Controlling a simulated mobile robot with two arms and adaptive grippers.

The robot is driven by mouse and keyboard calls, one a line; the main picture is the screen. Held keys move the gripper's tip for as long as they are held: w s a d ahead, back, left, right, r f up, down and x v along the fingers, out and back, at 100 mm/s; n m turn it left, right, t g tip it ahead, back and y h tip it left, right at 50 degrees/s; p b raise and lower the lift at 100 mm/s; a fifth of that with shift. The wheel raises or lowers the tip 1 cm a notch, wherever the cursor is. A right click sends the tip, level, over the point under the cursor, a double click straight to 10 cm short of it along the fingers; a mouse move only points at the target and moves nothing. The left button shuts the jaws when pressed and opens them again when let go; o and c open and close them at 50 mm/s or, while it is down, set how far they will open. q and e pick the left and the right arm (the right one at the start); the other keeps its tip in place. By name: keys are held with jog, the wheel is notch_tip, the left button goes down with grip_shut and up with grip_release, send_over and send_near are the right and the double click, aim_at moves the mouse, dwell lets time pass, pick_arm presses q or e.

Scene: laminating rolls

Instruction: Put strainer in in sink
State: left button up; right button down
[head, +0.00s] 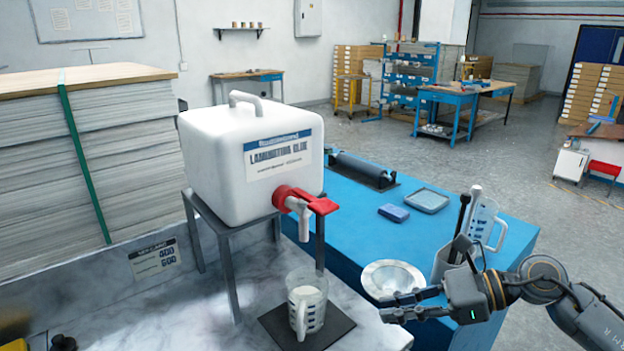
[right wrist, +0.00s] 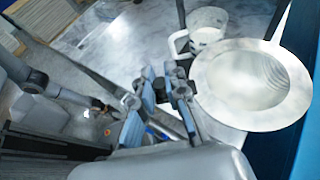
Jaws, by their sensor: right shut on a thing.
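The strainer (head: 392,278) looks like a pale round bowl with a wide flat rim. In the head view it is over the near end of the blue table, beside the right gripper. My right gripper (head: 398,305) is shut on the strainer at its near edge. In the right wrist view the strainer (right wrist: 250,85) is right of the fingers (right wrist: 166,92); the exact contact is hard to see. I cannot make out a sink in either view.
A white glue container (head: 250,160) with a red tap stands on a grey stand. A jug (head: 306,303) of white liquid sits below the tap on a dark mat (head: 345,322). A holder (head: 443,262) and clear jug (head: 484,222) stand close to my right arm.

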jog(key=s+d+f+m+t+h, duration=0.2)
jog(key=s+f+m+t, duration=0.2)
jog(key=s+f, duration=0.2)
jog(key=shift+s+d+f+m+t, duration=0.3)
jog(key=shift+s+d+t, duration=0.1)
jog(key=shift+s, duration=0.15)
jog(key=shift+w+r, duration=0.1)
jog(key=shift+r, duration=0.05)
jog(key=shift+f, duration=0.2)
jog(key=shift+a, duration=0.1)
dwell(0.5)
